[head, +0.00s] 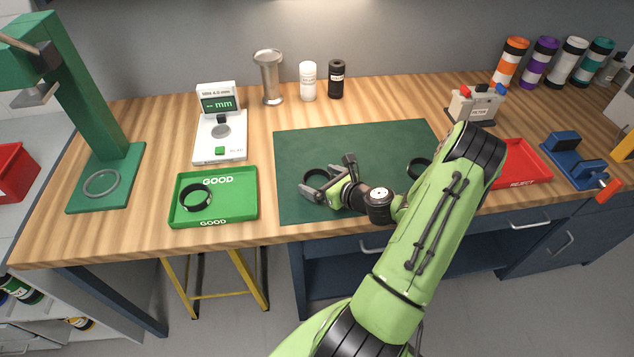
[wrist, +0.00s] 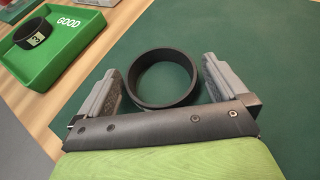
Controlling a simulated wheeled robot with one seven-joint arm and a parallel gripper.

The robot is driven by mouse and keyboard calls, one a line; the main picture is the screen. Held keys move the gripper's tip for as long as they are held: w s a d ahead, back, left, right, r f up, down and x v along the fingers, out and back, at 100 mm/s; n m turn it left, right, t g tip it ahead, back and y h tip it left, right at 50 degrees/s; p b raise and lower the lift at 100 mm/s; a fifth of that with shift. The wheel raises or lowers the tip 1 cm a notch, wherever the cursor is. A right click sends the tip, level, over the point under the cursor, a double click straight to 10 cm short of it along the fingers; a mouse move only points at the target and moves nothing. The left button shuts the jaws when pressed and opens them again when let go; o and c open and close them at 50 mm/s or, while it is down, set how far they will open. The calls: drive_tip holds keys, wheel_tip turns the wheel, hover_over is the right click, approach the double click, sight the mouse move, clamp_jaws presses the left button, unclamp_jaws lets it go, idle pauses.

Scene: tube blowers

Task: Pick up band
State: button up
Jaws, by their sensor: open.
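A black band (wrist: 163,98) lies on the dark green mat (head: 300,150). In the wrist view it sits between the two open fingers of my gripper (wrist: 165,82), with nothing gripped. In the head view this band (head: 316,178) shows partly behind my gripper (head: 330,180), near the left side of the mat. A second black band (head: 195,198) lies in the green GOOD tray (head: 246,212); in the wrist view this band (wrist: 28,38) carries a label that seems to read 3. A third black band (head: 417,168) lies on the mat, partly hidden by my arm.
A white measuring device (head: 220,130) stands behind the GOOD tray. A green press (head: 105,180) stands at the left. A red tray (head: 525,165) and a blue vise (head: 575,165) are at the right. The back half of the mat is clear.

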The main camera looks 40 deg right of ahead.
drive_tip(key=c, duration=0.8)
